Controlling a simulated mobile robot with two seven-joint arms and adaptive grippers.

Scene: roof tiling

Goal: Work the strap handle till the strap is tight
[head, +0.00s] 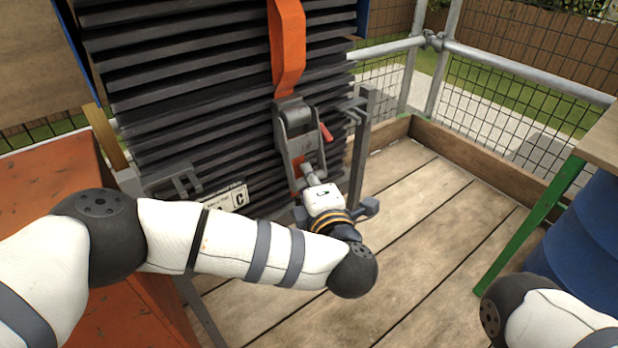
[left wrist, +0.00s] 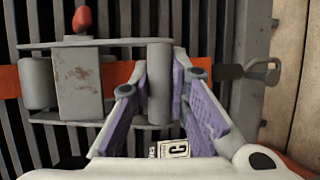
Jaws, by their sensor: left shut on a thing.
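The orange strap (head: 287,45) runs down the front of a stack of dark ribbed tiles (head: 190,80) into a grey metal ratchet (head: 295,118). A small red lever (head: 326,132) sticks out at the ratchet's side; it also shows in the left wrist view (left wrist: 82,19). My left gripper (head: 308,174) is at the lower end of the ratchet handle. In the left wrist view, the purple-padded fingers of this gripper (left wrist: 163,76) are on either side of the handle's round grey crossbar (left wrist: 160,100), shut on it. My right gripper is out of view.
A grey upright post (head: 360,150) stands close to the right of the ratchet. A label marked C (head: 240,199) is low on the stack. An orange box (head: 50,205) is at left, a blue drum (head: 590,235) at right. The plank floor (head: 430,220) between is clear.

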